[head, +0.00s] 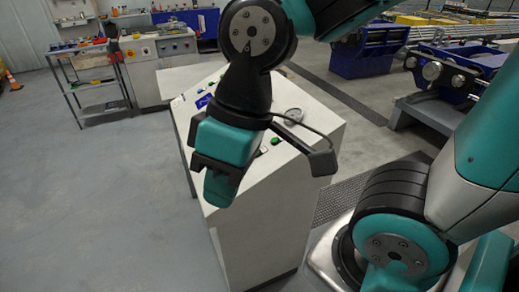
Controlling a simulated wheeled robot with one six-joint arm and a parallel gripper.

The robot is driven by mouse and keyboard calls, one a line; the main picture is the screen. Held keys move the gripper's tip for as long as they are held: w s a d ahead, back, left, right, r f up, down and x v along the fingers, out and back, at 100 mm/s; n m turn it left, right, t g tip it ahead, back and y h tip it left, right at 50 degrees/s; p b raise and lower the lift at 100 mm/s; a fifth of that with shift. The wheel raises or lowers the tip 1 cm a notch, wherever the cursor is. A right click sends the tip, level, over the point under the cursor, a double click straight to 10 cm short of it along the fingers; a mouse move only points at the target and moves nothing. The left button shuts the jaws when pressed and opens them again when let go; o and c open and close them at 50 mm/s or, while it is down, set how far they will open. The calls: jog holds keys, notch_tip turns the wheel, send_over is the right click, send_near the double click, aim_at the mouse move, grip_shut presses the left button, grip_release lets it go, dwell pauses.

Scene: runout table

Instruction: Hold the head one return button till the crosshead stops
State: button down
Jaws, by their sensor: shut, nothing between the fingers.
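A white control console (262,235) with a sloped top stands in the middle of the head view. I cannot read any labels, so I cannot tell which button is the head one return. My gripper (219,190) is shut and empty, in front of the lower part of the panel. It hides part of the panel; contact with it cannot be told. No crosshead can be made out.
A grey shelf cart (88,82) and a workbench (160,67) stand at the back left. Blue machinery (365,55) and long racks fill the back right. The grey floor (90,210) at left is clear. An orange cone (13,83) stands at the far left.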

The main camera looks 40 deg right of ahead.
jog(key=w+d+f+n+t+h+p, duration=0.1)
jog(key=w+d+f+n+h, duration=0.1)
jog(key=w+d+f+h, duration=0.2)
jog(key=w+d+f+n+h+p, duration=0.2)
jog(key=w+d+f+h, duration=0.3)
jog(key=w+d, duration=0.5)
jog(key=w+d+f+n+t+h+p, duration=0.1)
jog(key=w+d+f+n+h, duration=0.2)
jog(key=w+d+h, duration=0.5)
jog(key=shift+w+f+t, duration=0.3)
jog(key=shift+w+f, duration=0.55)
jog(key=shift+w, duration=2.2)
jog(key=shift+d, duration=0.15)
jog(key=d+f+b, duration=0.1)
jog(key=f, duration=0.1)
jog(key=d+f+b, duration=0.1)
jog(key=f+b, duration=0.3)
jog(key=shift+s+d+f, duration=0.35)
jog(key=shift+s+d, duration=0.05)
jog(key=shift+s+d+f+b, duration=0.15)
jog(key=shift+d+f+b, duration=0.25)
jog(key=shift+f, duration=0.25)
